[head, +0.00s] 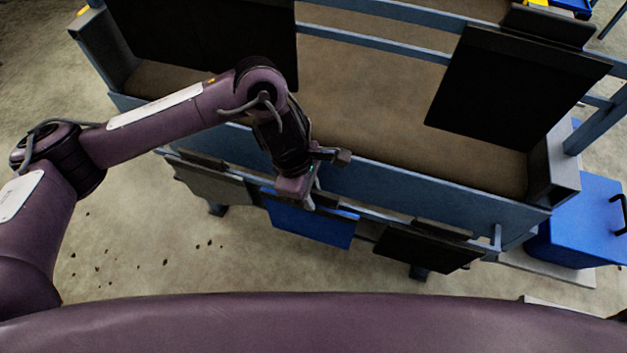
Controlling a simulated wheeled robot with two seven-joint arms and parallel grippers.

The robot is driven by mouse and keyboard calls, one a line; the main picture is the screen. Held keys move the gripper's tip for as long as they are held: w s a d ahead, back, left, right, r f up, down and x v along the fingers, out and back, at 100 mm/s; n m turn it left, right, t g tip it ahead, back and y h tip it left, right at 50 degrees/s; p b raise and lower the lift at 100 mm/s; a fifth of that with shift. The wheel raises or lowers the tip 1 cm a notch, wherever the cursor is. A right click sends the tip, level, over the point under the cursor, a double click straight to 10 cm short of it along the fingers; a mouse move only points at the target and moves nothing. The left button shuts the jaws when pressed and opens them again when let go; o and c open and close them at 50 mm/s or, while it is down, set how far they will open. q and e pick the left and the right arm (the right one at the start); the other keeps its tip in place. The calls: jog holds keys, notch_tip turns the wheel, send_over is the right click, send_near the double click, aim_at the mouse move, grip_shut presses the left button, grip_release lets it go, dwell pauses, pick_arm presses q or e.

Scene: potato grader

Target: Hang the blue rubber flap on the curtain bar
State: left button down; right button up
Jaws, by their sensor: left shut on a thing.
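The blue rubber flap (308,222) is at the front of the grader, low down, between a grey flap and a black flap. My left gripper (316,184) is at the flap's top edge, shut on it; the fingers partly cover that edge. I cannot tell whether the flap still rests on the low front rail. The curtain bar (374,42) crosses the grader farther back. A black flap (215,40) hangs on its left part and another (510,90) on its right, with a bare stretch between. My right gripper is out of view.
The grader's blue front side rail (430,190) lies between the low flaps and the brown bed (360,95). A grey flap (212,182) and a black flap (425,248) hang beside the blue one. A blue lidded bin (590,225) stands at right. The floor at left is open.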

pick_arm(q)
jog(key=s+a, duration=0.2)
jog(key=s, duration=0.5)
dwell(0.5)
jog(key=shift+w+a, duration=0.1)
